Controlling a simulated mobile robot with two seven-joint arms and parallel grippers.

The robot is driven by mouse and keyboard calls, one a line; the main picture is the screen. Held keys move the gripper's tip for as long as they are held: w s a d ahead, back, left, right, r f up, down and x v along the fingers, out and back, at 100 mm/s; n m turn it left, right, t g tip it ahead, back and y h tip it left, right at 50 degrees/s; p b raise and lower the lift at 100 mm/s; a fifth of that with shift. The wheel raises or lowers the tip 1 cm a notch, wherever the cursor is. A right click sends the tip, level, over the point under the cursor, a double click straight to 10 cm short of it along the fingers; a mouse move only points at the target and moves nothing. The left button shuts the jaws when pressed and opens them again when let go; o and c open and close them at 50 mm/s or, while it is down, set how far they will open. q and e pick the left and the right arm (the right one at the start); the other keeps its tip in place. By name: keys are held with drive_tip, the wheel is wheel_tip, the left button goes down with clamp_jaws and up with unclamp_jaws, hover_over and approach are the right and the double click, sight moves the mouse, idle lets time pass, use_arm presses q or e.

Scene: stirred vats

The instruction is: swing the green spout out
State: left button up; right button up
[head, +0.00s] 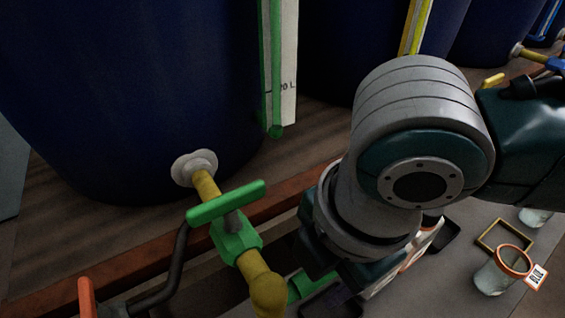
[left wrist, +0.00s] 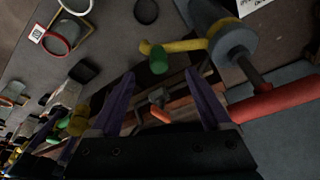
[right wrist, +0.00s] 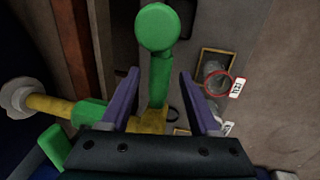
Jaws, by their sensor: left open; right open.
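The green spout (right wrist: 158,78) runs away from a brass pipe in the right wrist view and ends in a round knob. My right gripper (right wrist: 160,73) is open, with one purple finger on each side of the spout; contact cannot be told. In the head view only a piece of the spout (head: 300,286) shows, beside my right wrist, which hides the rest and the fingers. The green valve handle (head: 227,201) sits above the brass pipe (head: 262,280) on the blue vat (head: 130,90). My left gripper (left wrist: 161,80) is open and empty.
A dark bent bar (head: 172,272) with a red-orange end (head: 85,295) is left of the valve. More vats stand behind.

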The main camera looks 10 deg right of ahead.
drive_tip(key=shift+c, duration=0.2)
clamp_jaws()
idle(0.3)
idle(1.0)
